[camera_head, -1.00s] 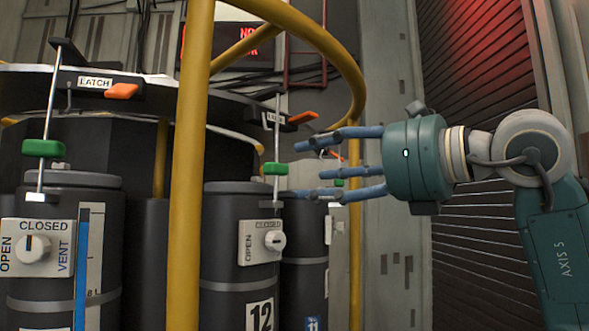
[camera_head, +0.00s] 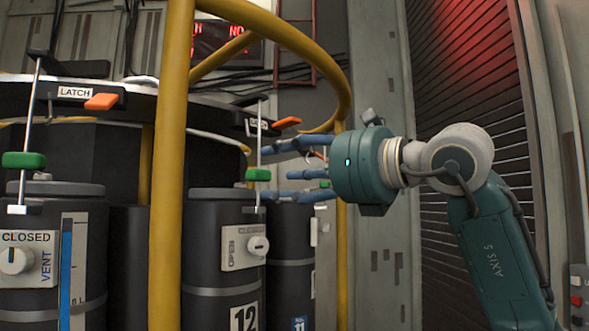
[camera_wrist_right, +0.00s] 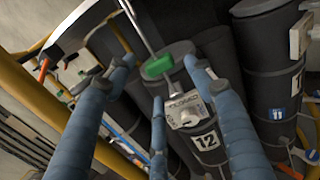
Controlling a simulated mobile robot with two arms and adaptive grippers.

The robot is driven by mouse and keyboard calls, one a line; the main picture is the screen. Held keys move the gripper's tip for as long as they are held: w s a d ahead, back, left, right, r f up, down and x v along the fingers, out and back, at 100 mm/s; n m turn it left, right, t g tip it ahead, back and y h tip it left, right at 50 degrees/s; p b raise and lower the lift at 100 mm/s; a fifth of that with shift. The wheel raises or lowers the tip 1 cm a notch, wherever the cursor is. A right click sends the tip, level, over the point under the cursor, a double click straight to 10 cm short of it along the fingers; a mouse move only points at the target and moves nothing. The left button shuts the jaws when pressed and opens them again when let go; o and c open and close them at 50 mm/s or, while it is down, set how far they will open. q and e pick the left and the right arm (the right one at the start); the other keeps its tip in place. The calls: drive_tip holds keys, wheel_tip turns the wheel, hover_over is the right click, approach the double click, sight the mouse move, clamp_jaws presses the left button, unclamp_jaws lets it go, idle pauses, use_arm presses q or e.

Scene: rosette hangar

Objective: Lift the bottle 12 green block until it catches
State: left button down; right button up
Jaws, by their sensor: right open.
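The bottle 12 green block (camera_head: 258,175) sits low on a thin upright rod (camera_head: 260,130) above the dark bottle 12 (camera_head: 205,262). My right gripper (camera_head: 276,172) is open, its blue fingers pointing left with their tips close to the block's right side. In the right wrist view the block (camera_wrist_right: 157,66) lies between and slightly beyond the two upper fingertips, with a third finger below. I cannot tell if any finger touches it. My left gripper is not in view.
A thick yellow post (camera_head: 170,200) and curved rail (camera_head: 335,70) stand around the bottles. Another bottle (camera_head: 50,260) with its own green block (camera_head: 24,160) is at left. Bottle 11 (camera_head: 292,260) is just behind bottle 12. A ribbed shutter (camera_head: 460,110) is at right.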

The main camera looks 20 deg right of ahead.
sight(263, 175)
drive_tip(key=shift+p+x, duration=0.4)
drive_tip(key=shift+x, duration=0.85)
drive_tip(key=shift+w+a, duration=0.3)
drive_tip(key=shift+w, duration=0.1)
drive_tip(key=shift+w+a+p, duration=0.3)
drive_tip(key=shift+w+p, duration=0.1)
drive_tip(key=shift+w, duration=0.25)
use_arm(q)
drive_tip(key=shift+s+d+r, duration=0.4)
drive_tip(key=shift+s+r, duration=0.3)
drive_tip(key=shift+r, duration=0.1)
use_arm(e)
drive_tip(key=shift+a, duration=0.1)
